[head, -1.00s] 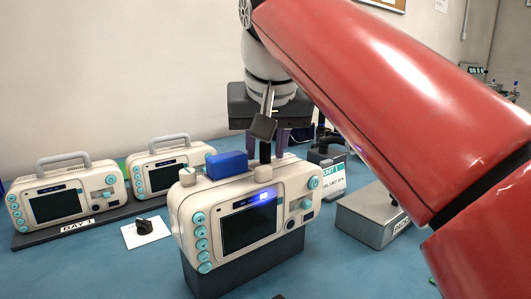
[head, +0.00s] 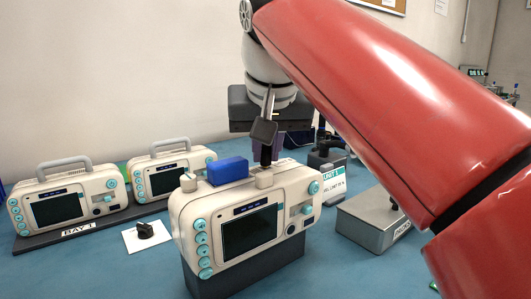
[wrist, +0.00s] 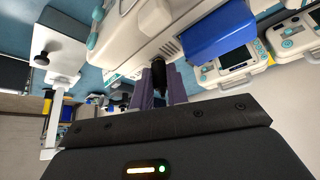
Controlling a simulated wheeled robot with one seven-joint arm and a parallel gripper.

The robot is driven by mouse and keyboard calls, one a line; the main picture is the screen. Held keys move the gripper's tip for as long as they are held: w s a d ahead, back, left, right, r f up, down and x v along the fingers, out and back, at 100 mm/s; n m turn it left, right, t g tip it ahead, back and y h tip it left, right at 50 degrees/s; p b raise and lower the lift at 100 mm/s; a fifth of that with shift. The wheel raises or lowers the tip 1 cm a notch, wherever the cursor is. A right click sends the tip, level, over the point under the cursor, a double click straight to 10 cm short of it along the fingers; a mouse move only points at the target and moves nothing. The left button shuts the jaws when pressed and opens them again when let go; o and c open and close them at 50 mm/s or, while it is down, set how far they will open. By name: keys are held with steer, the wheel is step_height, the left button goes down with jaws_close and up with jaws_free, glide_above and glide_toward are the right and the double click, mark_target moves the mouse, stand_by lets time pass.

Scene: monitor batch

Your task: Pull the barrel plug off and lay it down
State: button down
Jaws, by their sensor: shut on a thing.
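The monitor (head: 285,210), a cream unit with a dark screen and teal buttons, stands upright on a dark stand in the middle of the head view. My gripper (head: 266,150) is behind its top edge, pointing down, partly hidden by a dark part of the arm. In the wrist view my gripper (wrist: 160,90) has its purple fingers closed around the black barrel plug (wrist: 159,72), close to the monitor's rear (wrist: 130,45). I cannot tell whether the plug tip is clear of the socket.
A blue block (head: 228,170) sits on the monitor's top. Two similar monitors (head: 62,207) stand on a dark base at left. A white card (head: 134,238) with a black knob lies before them. A grey box (head: 372,225) stands at right. Blue table shows at front left.

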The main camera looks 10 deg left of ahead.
steer(key=shift+r+p, duration=1.5)
steer(key=shift+r, duration=0.75)
steer(key=shift+d, duration=0.1)
steer(key=s+d+f+m+g+y, duration=0.2)
steer(key=s+d+f+m+g, duration=0.2)
steer(key=d, duration=0.4)
steer(key=s+d+f+m+g+y, duration=0.2)
steer(key=s+d+f+m+g, duration=0.2)
steer(key=s+d+f+g, duration=0.2)
steer(key=s+d+f+m+g+y, duration=0.1)
steer(key=s+d+f+m+g, duration=0.3)
steer(key=d+f, duration=0.4)
steer(key=shift+s+d+f+g+y, duration=0.1)
steer(key=shift+s+d+g+y, duration=0.15)
steer(key=shift+d, duration=0.3)
steer(key=shift+s+d+f+g+y, duration=0.15)
steer(key=shift+s+d, duration=0.15)
steer(key=shift+d, duration=0.2)
step_height(320, 180, down, 3)
steer(key=shift+r+b, duration=0.1)
steer(key=shift+b, duration=0.95)
steer(key=shift+f+b, duration=0.35)
steer(key=shift+f, duration=0.25)
steer(key=shift+f, duration=0.2)
steer(key=shift+f+b, duration=0.7)
steer(key=shift+f, duration=0.05)
